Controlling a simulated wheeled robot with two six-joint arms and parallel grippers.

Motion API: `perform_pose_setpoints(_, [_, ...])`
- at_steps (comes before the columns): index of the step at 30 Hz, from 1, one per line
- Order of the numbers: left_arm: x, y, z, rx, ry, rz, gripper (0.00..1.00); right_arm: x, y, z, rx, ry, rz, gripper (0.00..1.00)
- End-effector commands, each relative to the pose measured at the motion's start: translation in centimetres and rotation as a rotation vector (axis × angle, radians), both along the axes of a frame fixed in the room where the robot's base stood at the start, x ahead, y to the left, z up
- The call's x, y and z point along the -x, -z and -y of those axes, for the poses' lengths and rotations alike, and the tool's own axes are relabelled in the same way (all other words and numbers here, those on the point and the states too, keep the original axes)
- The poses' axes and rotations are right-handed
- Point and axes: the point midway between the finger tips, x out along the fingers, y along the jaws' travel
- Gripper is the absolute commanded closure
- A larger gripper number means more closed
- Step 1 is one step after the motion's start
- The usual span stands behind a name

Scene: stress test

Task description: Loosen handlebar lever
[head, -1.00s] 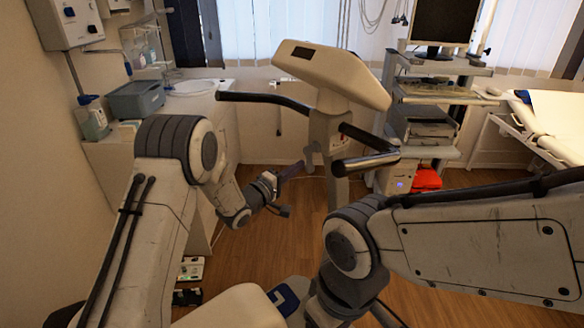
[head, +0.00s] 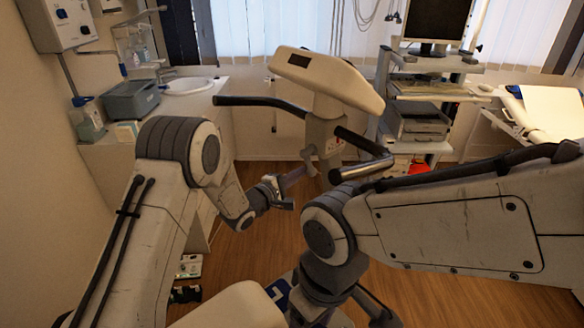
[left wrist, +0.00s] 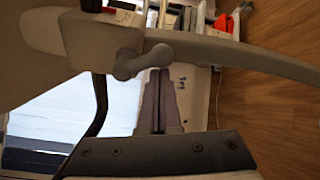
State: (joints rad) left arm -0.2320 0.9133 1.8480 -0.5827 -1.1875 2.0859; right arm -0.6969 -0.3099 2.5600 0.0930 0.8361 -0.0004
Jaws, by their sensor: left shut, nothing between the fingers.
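The exercise bike has a beige console (head: 327,78), black handlebars (head: 262,101) and a grey post below them. The handlebar lever (head: 309,166) is a small grey piece on the left side of the post. In the left wrist view the lever (left wrist: 142,62) is a rounded grey knob near the upper middle. My left gripper (head: 301,172) is shut and empty, its tips close to the lever. In the left wrist view its fingers (left wrist: 158,74) end just below the lever; I cannot tell whether they touch it. My right gripper is out of view; only its arm shows.
A counter with a sink (head: 188,86) and a grey-blue bin (head: 131,100) stands at the left. A cart with a monitor (head: 436,20) stands behind the bike, and a bed (head: 548,117) is at the right. Wooden floor (head: 262,240) is open below.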

Motion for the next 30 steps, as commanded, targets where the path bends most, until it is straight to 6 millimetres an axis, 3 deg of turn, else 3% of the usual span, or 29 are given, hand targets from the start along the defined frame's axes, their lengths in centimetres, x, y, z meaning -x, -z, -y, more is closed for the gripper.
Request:
perform_pose_setpoints(1, [0.3, -0.5, 0.2, 0.026, 0.003, -0.039, 1.00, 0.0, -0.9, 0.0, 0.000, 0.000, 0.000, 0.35])
perform_pose_setpoints(8, [0.9, -0.9, 0.8, 0.143, 0.003, -0.202, 1.00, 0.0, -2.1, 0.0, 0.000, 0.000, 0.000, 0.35])
perform_pose_setpoints(30, [2.2, -2.7, 1.7, 0.138, 0.002, -0.192, 1.00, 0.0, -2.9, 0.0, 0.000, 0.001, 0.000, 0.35])
